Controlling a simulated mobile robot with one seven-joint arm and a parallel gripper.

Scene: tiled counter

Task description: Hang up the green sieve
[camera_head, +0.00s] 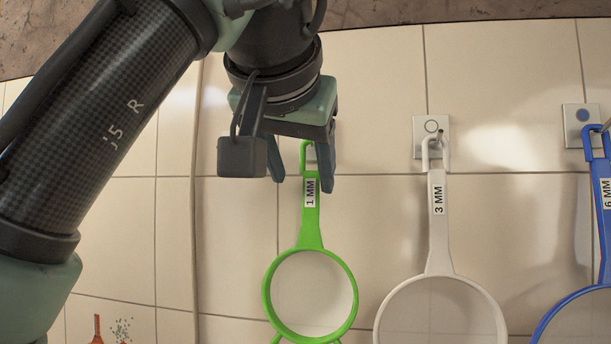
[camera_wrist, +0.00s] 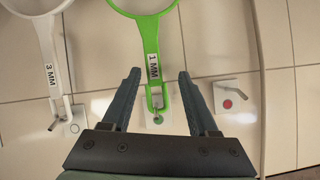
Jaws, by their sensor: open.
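The green sieve (camera_head: 311,235), labelled 1 MM, is upright with its round mesh head down and its handle loop up against the tiled wall. My gripper (camera_head: 302,185) is open, with its fingers on either side of the upper handle. In the wrist view the green handle (camera_wrist: 149,42) passes between the fingertips (camera_wrist: 159,72) with a gap on both sides. The loop (camera_wrist: 154,98) appears to be around the hook at the plate with a green dot (camera_wrist: 158,118). In the head view that plate is mostly hidden by the gripper.
A white 3 MM sieve (camera_head: 437,220) hangs on its hook to the right. A blue 6 MM sieve (camera_head: 603,185) is at the far right edge. In the wrist view a red-dot plate (camera_wrist: 235,94) has a bare hook. A small orange-red object (camera_head: 97,330) shows at lower left.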

